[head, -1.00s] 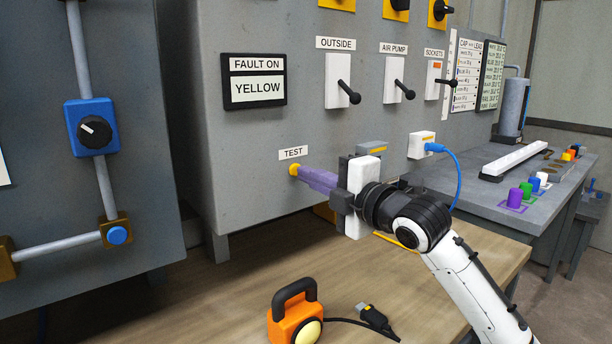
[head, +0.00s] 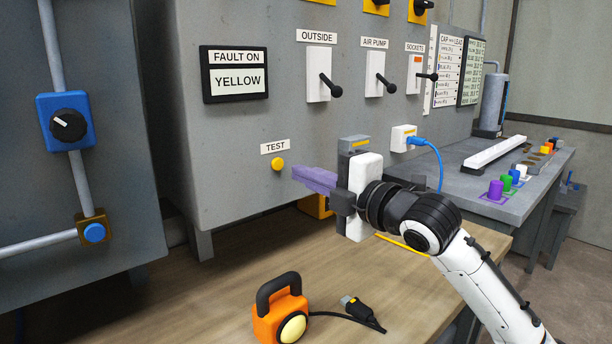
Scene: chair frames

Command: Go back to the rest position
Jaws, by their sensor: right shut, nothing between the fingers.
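My right gripper (head: 300,175) is shut, with its purple fingers together and nothing between them. It points left toward the yellow TEST button (head: 278,164) on the grey cabinet front. A small gap shows between the fingertips and the button. My right arm reaches in from the lower right, above the wooden table (head: 190,290). My left gripper is not in view.
An orange lamp (head: 281,312) with a black handle and a cable with a plug (head: 362,312) lie on the table. The grey cabinet (head: 225,130) carries a FAULT ON YELLOW sign (head: 236,74) and black-levered switches. A blue cable (head: 438,160) hangs beside the gripper.

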